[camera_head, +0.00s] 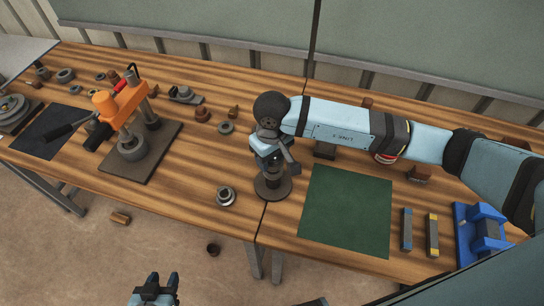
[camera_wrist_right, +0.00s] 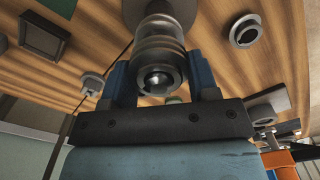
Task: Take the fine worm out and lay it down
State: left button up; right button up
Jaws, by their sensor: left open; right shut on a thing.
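My right gripper (camera_head: 272,160) points down over a dark round stand (camera_head: 272,190) at the left of the green mat. In the right wrist view, its blue fingers (camera_wrist_right: 158,85) are shut on a ringed metal cylinder (camera_wrist_right: 158,42), which I take to be the fine worm. Its rounded end faces the camera. The stand lies beyond it, and I cannot tell whether the cylinder still sits in it. My left gripper (camera_head: 157,286) is open and empty over the floor, in front of the bench.
A bare green mat (camera_head: 345,210) lies right of the stand. Two bars, one blue-marked (camera_head: 406,230) and one yellow-marked (camera_head: 432,235), and a blue vise (camera_head: 466,238) are further right. A metal collar (camera_head: 225,195) lies left. An orange press (camera_head: 128,98) stands far left.

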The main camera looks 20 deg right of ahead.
jog(key=shift+r, duration=0.3)
jog(key=shift+r, duration=0.35)
jog(key=shift+r, duration=0.5)
jog(key=shift+r+p, duration=0.6)
jog(key=shift+r, duration=1.8)
